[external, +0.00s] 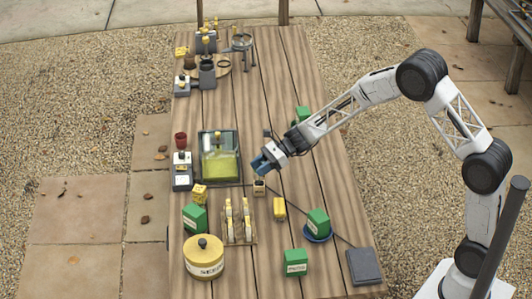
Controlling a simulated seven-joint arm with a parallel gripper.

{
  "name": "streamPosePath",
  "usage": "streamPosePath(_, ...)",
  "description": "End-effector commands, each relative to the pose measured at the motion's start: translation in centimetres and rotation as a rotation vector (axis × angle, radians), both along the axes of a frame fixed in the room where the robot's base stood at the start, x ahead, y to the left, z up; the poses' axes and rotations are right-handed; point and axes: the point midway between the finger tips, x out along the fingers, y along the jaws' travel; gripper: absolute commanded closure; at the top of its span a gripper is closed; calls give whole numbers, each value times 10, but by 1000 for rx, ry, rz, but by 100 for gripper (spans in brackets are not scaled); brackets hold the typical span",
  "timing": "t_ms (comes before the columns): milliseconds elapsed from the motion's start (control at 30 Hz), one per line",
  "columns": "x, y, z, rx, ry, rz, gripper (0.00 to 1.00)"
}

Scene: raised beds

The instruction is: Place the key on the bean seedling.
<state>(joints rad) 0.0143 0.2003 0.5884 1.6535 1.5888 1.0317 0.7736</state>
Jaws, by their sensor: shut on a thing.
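My gripper (262,164) is over the middle of the wooden table, pointing down and to the left. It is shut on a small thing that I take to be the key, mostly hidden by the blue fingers. Just below the fingertips is a small beige pot or block (259,188) with a dark top and a mark on its front. It may be the bean seedling's pot, but no leaves are clear. I cannot tell whether the fingers or the held thing touch it.
A glass-sided case (219,158) with yellow-green contents stands left of my gripper. A yellow tin (204,257), a rack (239,221), a yellow block (279,209) and several green boxes (318,222) stand nearer the front. A dark flat pad (364,266) lies front right.

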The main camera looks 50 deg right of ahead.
Motion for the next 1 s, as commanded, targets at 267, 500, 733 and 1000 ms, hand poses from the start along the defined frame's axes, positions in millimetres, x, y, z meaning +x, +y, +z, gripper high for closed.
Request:
streamPosePath(267, 19, 3, -1, 0, 0, 0, 87)
streamPosePath(500, 20, 3, -1, 0, 0, 0, 87)
streamPosePath(733, 20, 3, -8, 0, 0, 0, 87)
streamPosePath(1000, 20, 3, -34, 0, 0, 1, 87)
